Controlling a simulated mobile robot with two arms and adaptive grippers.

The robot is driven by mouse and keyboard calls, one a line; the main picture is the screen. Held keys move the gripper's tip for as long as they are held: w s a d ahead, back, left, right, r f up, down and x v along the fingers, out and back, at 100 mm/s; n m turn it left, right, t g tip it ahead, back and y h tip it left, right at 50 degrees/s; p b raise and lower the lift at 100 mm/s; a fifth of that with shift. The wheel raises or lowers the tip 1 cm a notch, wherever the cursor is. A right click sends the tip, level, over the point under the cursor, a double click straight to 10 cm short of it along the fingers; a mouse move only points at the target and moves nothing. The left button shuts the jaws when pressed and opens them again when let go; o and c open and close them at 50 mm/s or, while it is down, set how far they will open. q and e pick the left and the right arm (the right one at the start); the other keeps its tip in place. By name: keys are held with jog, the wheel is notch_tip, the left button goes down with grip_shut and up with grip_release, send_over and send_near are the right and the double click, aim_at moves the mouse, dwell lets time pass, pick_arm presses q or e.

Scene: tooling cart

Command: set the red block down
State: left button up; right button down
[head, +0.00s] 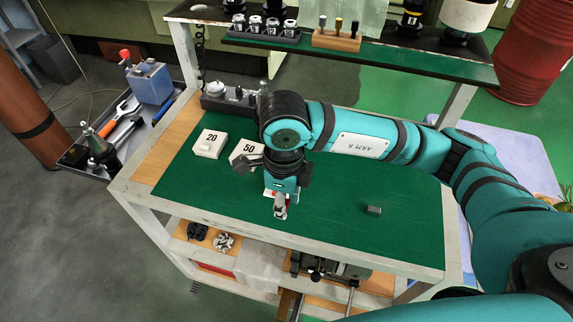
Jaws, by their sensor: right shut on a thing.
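My right gripper (280,208) points down over the front middle of the cart's green mat (330,212). It is shut on the red block (267,193), of which only a small bit of red shows beside the fingers. The gripper and arm hide the rest of the block. I cannot tell whether the block touches the mat. My left gripper is not in view.
White blocks marked 20 (209,144) and 50 (246,149) stand left of the gripper. A small dark grey block (373,210) lies to the right. The upper shelf (400,59) holds tool holders. Green mat around the grey block is clear.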

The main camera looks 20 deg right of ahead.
jog(key=w+d+p, duration=0.1)
jog(key=w, duration=0.2)
jog(key=w+d+p, duration=0.1)
jog(key=w, duration=0.3)
jog(key=w+d+f+p, duration=0.1)
jog(key=w, duration=0.3)
jog(key=shift+w+d, duration=0.25)
jog(key=shift+d, duration=0.1)
jog(key=f+p, duration=0.2)
jog(key=shift+w+d+f, duration=0.1)
jog(key=shift+w+f, duration=0.2)
jog(key=shift+f, duration=0.7)
jog(key=c, duration=1)
grip_release()
jog(key=shift+r, duration=0.1)
